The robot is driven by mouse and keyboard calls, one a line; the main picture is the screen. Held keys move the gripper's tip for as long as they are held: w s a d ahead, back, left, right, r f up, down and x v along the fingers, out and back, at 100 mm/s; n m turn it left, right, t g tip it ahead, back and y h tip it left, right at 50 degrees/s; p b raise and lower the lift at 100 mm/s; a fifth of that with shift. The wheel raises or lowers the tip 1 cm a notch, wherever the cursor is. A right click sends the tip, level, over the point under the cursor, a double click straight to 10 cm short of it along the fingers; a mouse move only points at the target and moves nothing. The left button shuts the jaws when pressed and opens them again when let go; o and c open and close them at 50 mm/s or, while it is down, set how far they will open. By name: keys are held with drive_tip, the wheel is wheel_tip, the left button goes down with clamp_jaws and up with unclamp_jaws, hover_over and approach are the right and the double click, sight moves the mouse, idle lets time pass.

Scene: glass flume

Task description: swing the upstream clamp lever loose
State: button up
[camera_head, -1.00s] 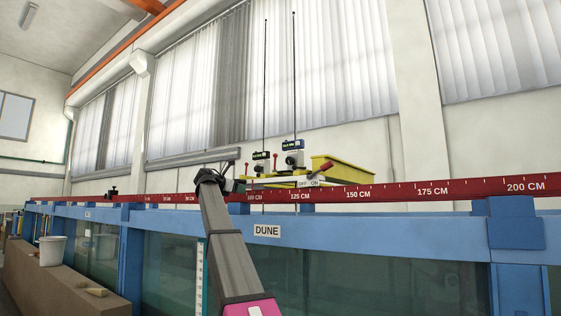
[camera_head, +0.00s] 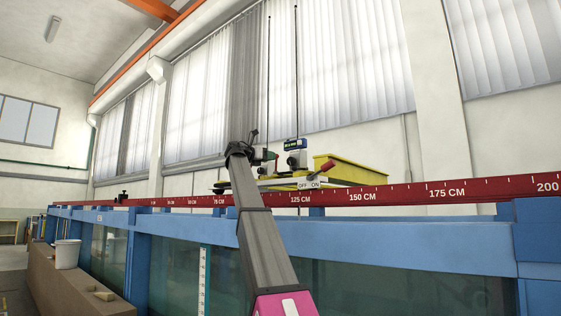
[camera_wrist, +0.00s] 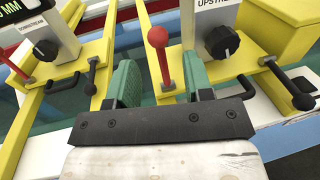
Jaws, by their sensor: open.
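The upstream unit (camera_wrist: 222,41), with its label and black knob, stands at the upper right of the wrist view. A red-knobbed lever (camera_wrist: 158,42) rises upright just left of it. A black ball-ended lever (camera_wrist: 289,84) lies slanted on its right. I cannot tell from the labels which is the clamp lever. My gripper (camera_wrist: 163,82) is open, its green fingers on either side of the red-knobbed lever in the picture. No contact shows. In the head view my gripper (camera_head: 240,150) is at the carriage's left part, its fingers hard to make out.
The downstream unit (camera_wrist: 45,45) stands at left in the wrist view, with a red lever (camera_wrist: 22,78) and black levers beside it. A yellow tray (camera_head: 350,172) and OFF/ON switch plate (camera_head: 308,185) are on the carriage. The red scale rail (camera_head: 420,194) runs along the flume top.

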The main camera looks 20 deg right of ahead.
drive_tip(key=x, duration=0.7)
clamp_jaws()
